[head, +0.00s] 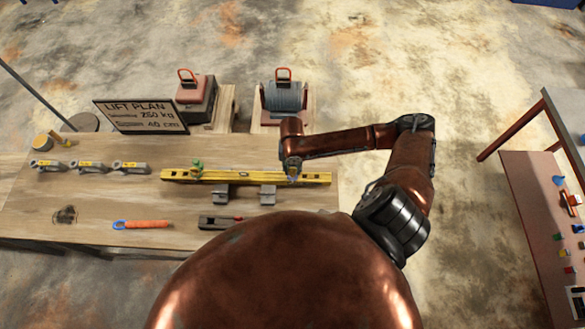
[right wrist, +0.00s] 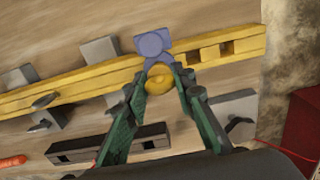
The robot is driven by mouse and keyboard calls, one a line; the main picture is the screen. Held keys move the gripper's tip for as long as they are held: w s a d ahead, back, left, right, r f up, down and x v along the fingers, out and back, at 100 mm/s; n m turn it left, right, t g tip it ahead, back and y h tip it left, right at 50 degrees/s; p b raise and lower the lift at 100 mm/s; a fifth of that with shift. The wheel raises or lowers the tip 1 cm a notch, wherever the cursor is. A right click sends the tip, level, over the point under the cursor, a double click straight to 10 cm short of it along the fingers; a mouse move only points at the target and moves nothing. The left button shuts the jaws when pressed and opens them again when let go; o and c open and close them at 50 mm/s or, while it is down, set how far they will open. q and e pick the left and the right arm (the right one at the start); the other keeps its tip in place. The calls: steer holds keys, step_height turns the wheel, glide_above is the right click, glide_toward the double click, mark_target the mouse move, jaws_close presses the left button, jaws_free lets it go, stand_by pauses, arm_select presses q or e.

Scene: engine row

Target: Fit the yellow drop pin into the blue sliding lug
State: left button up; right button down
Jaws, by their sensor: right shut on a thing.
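The blue sliding lug (right wrist: 153,43) is at the yellow beam, towards its right end. In the head view a little blue of the lug (head: 292,179) shows below my right gripper (head: 291,168). In the right wrist view my right gripper (right wrist: 164,68) is shut on the yellow drop pin (right wrist: 158,80), whose rounded yellow part shows between the green-padded fingers. The pin is right beside the lug in that picture. I cannot tell whether it touches the lug or enters its hole. My left gripper is not in view.
The yellow beam (head: 240,178) lies over grey supports (head: 221,194), with a green fitting (head: 197,167) on it. An orange-handled tool (head: 145,224) and a dark bar (head: 218,222) lie in front. A sign (head: 140,116) stands behind.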

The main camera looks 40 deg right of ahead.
steer(key=shift+f+b, duration=0.4)
steer(key=shift+f, duration=0.6)
steer(key=c, duration=1.5)
jaws_free()
steer(key=shift+c, duration=0.2)
step_height(320, 180, up, 12)
steer(key=shift+r, duration=0.1)
